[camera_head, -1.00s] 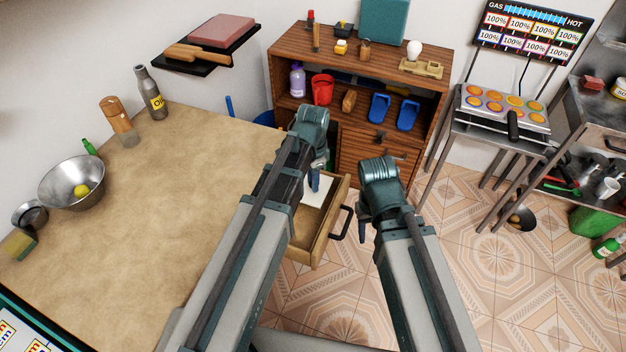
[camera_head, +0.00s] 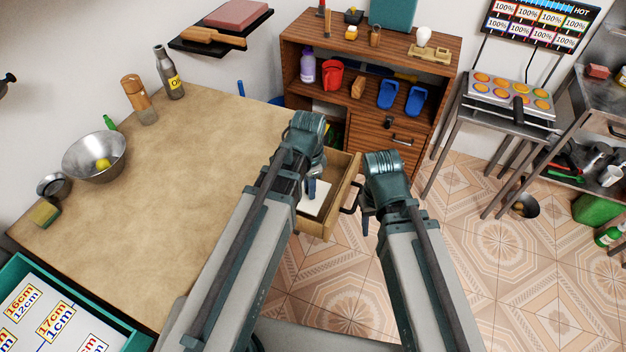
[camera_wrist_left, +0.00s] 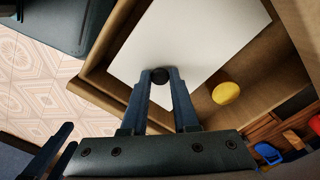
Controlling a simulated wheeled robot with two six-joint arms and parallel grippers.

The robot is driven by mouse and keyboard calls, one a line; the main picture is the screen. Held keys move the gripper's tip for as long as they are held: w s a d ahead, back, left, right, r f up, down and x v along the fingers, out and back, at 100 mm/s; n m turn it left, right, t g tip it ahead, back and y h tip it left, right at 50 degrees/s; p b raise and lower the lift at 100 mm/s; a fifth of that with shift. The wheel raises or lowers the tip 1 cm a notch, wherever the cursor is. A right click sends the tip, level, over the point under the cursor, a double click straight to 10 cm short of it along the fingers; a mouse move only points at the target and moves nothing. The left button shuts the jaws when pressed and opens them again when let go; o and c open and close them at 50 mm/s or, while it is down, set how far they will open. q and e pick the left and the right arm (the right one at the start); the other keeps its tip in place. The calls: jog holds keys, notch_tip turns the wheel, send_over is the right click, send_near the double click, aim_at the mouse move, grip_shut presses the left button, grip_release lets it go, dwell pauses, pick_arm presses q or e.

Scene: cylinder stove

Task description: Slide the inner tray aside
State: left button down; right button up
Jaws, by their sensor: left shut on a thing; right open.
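The inner tray (camera_wrist_left: 200,38) is a flat white panel inside the open wooden drawer (camera_wrist_left: 262,95), with a small black knob (camera_wrist_left: 160,73) on it. It also shows in the head view (camera_head: 318,203), toward the drawer's near side. My left gripper (camera_wrist_left: 159,80) is shut on the knob; in the head view its fingers (camera_head: 311,189) reach down into the drawer. A yellow round thing (camera_wrist_left: 226,93) lies in the drawer beside the panel. My right gripper (camera_head: 367,217) is open and empty, to the right of the drawer handle (camera_head: 352,197).
A wooden cabinet (camera_head: 345,45) with shelves stands behind the drawer. The worktop (camera_head: 190,170) on the left has a large bare area. A teal-edged tray (camera_head: 45,310) is at the lower left. Tiled floor (camera_head: 470,260) is free on the right.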

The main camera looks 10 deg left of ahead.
pick_arm(q)
jog(key=shift+s+a, duration=0.1)
jog(key=shift+s, duration=0.4)
jog(key=c, duration=0.7)
grip_release()
jog(key=shift+w, duration=0.1)
jog(key=shift+r, duration=0.1)
notch_tip(320, 180, up, 14)
jog(key=p, duration=1.3)
jog(key=shift+f+p, duration=0.2)
jog(key=shift+p, duration=0.2)
